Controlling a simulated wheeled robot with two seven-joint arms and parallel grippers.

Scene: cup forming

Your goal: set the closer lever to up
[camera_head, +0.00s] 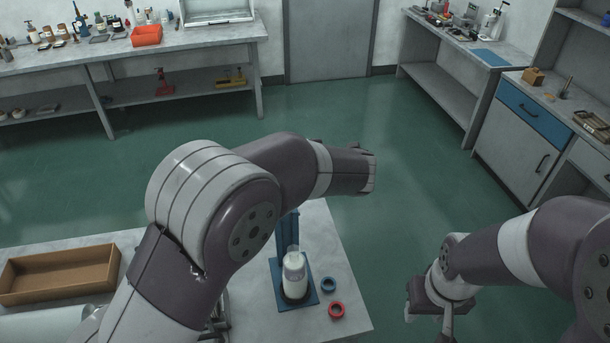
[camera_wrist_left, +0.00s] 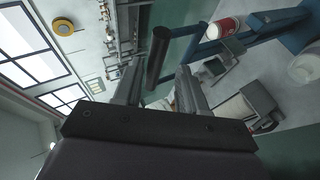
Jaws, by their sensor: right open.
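The closer (camera_head: 288,235) stands on the table as a blue column on a blue base plate, partly hidden behind my left arm. A white container (camera_head: 295,274) stands on its plate. In the left wrist view, a blue bar (camera_wrist_left: 265,32) runs to a blue plate at right, and a dark round bar (camera_wrist_left: 158,58), which looks like the lever's handle, shows between the fingertips. My left gripper (camera_wrist_left: 160,85) is open, with gaps beside this bar; in the head view it is hidden. My right gripper (camera_head: 432,305) is open and empty, right of the table.
A brown tray (camera_head: 60,274) sits at the table's left. A red and white round piece (camera_wrist_left: 222,28) shows near the blue bar. Green floor lies clear beyond.

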